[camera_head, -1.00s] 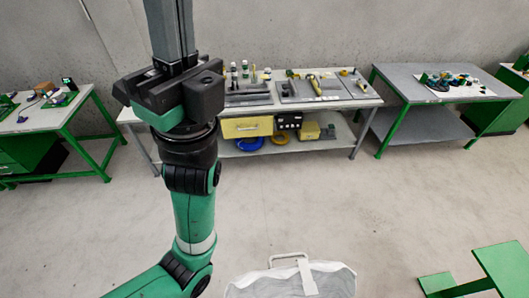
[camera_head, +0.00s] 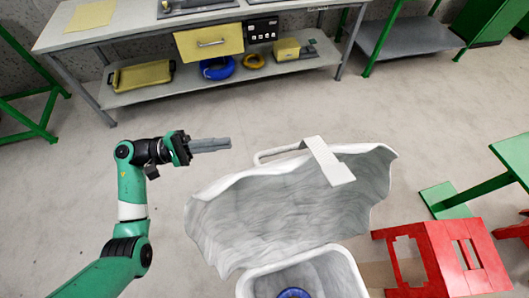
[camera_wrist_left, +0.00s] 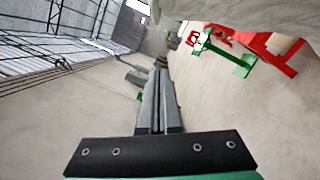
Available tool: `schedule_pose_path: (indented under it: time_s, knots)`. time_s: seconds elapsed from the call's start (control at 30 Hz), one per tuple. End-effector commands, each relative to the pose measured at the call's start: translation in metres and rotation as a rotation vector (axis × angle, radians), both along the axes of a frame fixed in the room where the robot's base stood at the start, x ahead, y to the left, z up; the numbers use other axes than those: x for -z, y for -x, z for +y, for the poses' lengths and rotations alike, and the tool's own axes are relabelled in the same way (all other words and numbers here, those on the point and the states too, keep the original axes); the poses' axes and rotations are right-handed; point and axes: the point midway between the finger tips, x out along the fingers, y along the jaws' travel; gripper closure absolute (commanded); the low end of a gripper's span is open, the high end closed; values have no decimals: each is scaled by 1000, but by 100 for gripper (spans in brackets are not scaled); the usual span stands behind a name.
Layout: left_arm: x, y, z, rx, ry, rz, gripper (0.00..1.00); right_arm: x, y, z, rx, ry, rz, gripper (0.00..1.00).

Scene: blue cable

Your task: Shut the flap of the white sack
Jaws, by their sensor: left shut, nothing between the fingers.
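The white sack (camera_head: 245,284) stands at the bottom centre of the head view, open at the top. Its wide flap (camera_head: 265,212) is raised at the back, with a strap (camera_head: 328,160) over its upper edge and a handle behind it. Part of a blue coil (camera_head: 293,293) shows inside the sack. My left gripper (camera_head: 228,144) is shut and empty, pointing right. In the head view it appears left of the flap's upper edge, with a gap between. Its closed fingers show in the left wrist view (camera_wrist_left: 159,80), where a pale surface, probably the flap, fills the top. My right gripper is not in view.
A red stand (camera_head: 440,258) is right of the sack, with a green stand (camera_head: 485,180) behind it. A long workbench (camera_head: 90,40) with a yellow drawer (camera_head: 208,42) is at the back. The floor between bench and sack is clear.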

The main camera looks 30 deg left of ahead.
Motion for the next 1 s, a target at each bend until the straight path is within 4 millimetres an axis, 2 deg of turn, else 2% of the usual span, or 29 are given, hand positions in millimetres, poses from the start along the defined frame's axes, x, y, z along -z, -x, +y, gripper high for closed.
schedule_pose_path:
  time_s: [0.17, 0.27, 0.63, 0.8, 1.0]
  knots:
    - [-4, -6, -9, 3, 1, -1, 100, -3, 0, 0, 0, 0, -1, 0]
    - [-6, -14, -21, 5, 1, -1, 100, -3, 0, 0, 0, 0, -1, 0]
    - [-15, -59, -86, 6, 2, -3, 100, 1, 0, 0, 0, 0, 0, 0]
    - [-31, -40, -101, 1, 3, -3, 100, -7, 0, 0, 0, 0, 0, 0]
    - [-35, -34, -108, 1, 2, -2, 100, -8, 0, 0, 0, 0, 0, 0]
